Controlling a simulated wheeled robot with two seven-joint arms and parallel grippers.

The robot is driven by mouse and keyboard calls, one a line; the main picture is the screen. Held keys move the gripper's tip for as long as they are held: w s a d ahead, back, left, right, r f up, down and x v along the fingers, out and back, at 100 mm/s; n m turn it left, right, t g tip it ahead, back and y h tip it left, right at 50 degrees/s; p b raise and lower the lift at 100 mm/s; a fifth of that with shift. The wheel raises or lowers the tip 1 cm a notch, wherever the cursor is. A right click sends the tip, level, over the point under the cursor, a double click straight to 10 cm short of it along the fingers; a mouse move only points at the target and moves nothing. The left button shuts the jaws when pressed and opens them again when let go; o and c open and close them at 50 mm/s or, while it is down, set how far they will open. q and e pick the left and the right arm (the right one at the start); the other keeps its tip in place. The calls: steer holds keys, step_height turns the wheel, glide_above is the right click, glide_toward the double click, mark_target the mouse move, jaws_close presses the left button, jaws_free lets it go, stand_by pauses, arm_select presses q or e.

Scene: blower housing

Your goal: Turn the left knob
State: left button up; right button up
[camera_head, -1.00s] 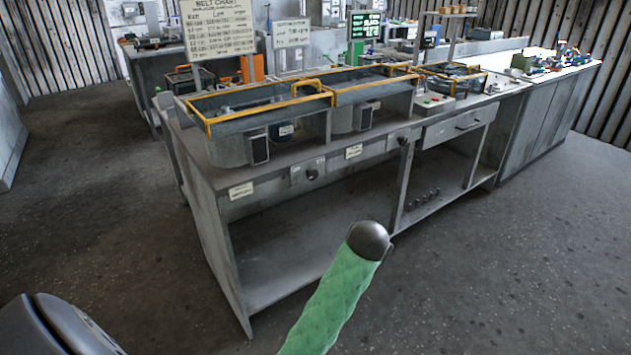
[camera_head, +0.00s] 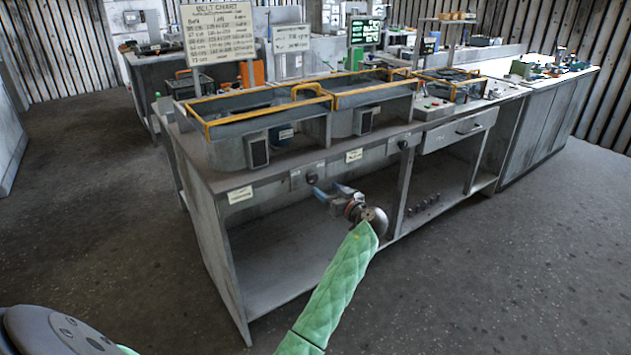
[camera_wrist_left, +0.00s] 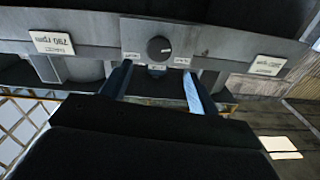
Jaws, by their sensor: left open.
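The left knob (camera_head: 312,179) is a small dark round knob on a pale plate on the front panel of the bench, below the first yellow-edged housing. In the left wrist view, which looks upside down, the black knob (camera_wrist_left: 158,48) shows ahead, framed between the two finger lines. The fingers appear short of the knob; the exact gap is unclear. My right gripper is not in view.
A second knob (camera_head: 403,145) sits farther right on the panel. Labels (camera_head: 354,155) are fixed near the knobs. Yellow-edged housings (camera_head: 255,110) stand on the bench top (camera_head: 222,180). The lower shelf (camera_head: 275,265) is open and mostly bare. The floor in front is clear.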

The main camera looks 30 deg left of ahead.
mark_target(314, 179)
arm_select(q)
steer(key=shift+n, duration=0.6)
steer(key=p+x, duration=0.1)
steer(key=x, duration=0.5)
steer(key=shift+w+a+p, duration=0.2)
steer(key=shift+a+p, duration=0.05)
steer(key=shift+p, duration=0.05)
steer(key=shift+w+a, duration=0.25)
steer(key=shift+a, duration=0.3)
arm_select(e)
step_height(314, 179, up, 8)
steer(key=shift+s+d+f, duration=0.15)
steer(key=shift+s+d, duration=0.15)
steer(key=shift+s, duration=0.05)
